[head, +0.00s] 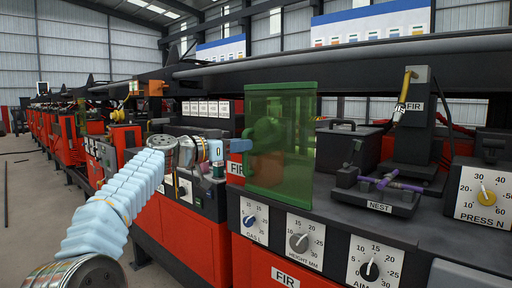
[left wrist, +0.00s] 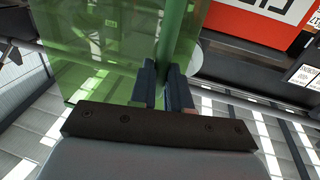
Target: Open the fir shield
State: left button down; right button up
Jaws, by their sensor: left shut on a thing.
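The fir shield (head: 298,115) is a see-through green panel standing upright on the FIR station in the head view. It also fills the upper left of the left wrist view (left wrist: 95,55). My left gripper (head: 247,147) reaches in from the left to the shield's left edge. In the left wrist view its two dark fingers (left wrist: 164,88) are close together around a green upright piece (left wrist: 178,35) at the shield's edge. The exact grip point is partly hidden between the fingers. My right gripper is not in view.
Behind and right of the shield are a dark box (head: 350,140), a nest fixture (head: 378,195) with a purple rod, and a FIR-labelled post (head: 420,125). Dial panels (head: 305,240) line the bench front. Other red stations run off to the left, beside open floor.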

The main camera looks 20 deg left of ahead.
pick_arm(q)
jog(key=w+a+p, duration=0.2)
jog(key=a, duration=0.4)
jog(key=c, duration=1.1)
grip_release()
jog(key=b+v, duration=0.4)
jog(key=v, duration=0.9)
jog(key=shift+s+a, duration=0.15)
jog(key=shift+s, duration=0.1)
jog(key=shift+f, duration=0.1)
